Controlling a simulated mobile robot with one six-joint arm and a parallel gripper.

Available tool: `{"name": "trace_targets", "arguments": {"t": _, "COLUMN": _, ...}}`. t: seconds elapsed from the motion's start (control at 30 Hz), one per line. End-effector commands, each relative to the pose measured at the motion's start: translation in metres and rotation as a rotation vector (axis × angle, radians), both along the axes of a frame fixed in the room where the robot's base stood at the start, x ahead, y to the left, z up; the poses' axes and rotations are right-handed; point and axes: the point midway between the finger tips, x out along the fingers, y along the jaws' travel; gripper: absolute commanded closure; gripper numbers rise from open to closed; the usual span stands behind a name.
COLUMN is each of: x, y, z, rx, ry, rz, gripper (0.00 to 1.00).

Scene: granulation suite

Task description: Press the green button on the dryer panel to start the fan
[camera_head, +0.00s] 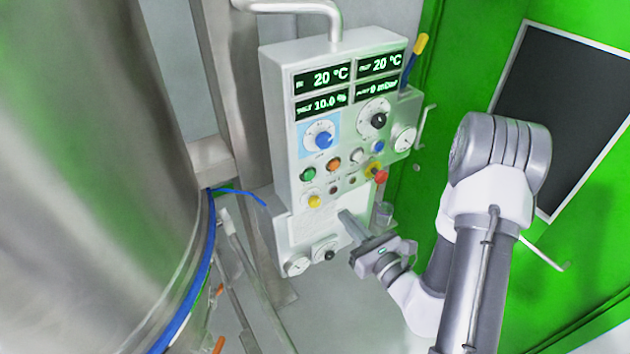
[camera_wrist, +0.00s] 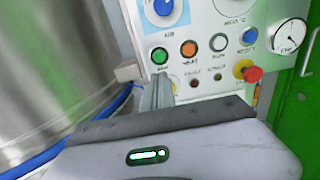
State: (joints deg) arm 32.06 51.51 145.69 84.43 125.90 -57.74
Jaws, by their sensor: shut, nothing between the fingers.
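The dryer panel (camera_head: 290,165) is a pale box with displays, knobs and buttons. Its green button (camera_head: 308,174) is at the left of the button row, left of an orange button (camera_head: 333,164). The green button (camera_wrist: 160,56) also shows in the wrist view, just above my fingertips. My gripper (camera_head: 344,215) is shut and empty, in front of the lower part of the panel, below and to the right of the green button in the head view. In the wrist view the shut fingers (camera_wrist: 160,82) point up toward the button. I cannot tell the gap to the panel.
A red emergency knob (camera_head: 381,176) sticks out at the panel's right, and a yellow button (camera_head: 314,201) is below the green one. A large steel vessel (camera_head: 90,160) stands at the left, with a blue hose (camera_head: 205,260). A green door (camera_head: 450,70) is at the right.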

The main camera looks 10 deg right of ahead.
Motion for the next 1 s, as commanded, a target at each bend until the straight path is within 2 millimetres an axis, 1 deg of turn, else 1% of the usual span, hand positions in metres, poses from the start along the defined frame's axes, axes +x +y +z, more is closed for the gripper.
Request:
{"name": "trace_targets", "arguments": {"t": 0.13, "x": 0.008, "y": 0.003, "z": -0.006, "rx": -0.007, "ry": -0.005, "rz": 0.006, "gripper": 1.0}}
{"name": "trace_targets", "arguments": {"t": 0.3, "x": 0.024, "y": 0.009, "z": -0.009, "rx": -0.005, "ry": -0.008, "rz": 0.005, "gripper": 1.0}}
{"name": "trace_targets", "arguments": {"t": 0.4, "x": 0.045, "y": 0.017, "z": 0.001, "rx": -0.001, "ry": -0.003, "rz": 0.007, "gripper": 1.0}}
{"name": "trace_targets", "arguments": {"t": 0.7, "x": 0.105, "y": 0.036, "z": 0.002, "rx": 0.001, "ry": -0.002, "rz": 0.005, "gripper": 1.0}}
{"name": "trace_targets", "arguments": {"t": 0.8, "x": 0.119, "y": 0.04, "z": 0.002, "rx": 0.001, "ry": -0.002, "rz": 0.004, "gripper": 1.0}}
{"name": "trace_targets", "arguments": {"t": 0.9, "x": 0.128, "y": 0.043, "z": 0.001, "rx": 0.001, "ry": -0.002, "rz": 0.004, "gripper": 1.0}}
{"name": "trace_targets", "arguments": {"t": 1.0, "x": 0.132, "y": 0.044, "z": 0.001, "rx": 0.001, "ry": 0.0, "rz": 0.003, "gripper": 1.0}}
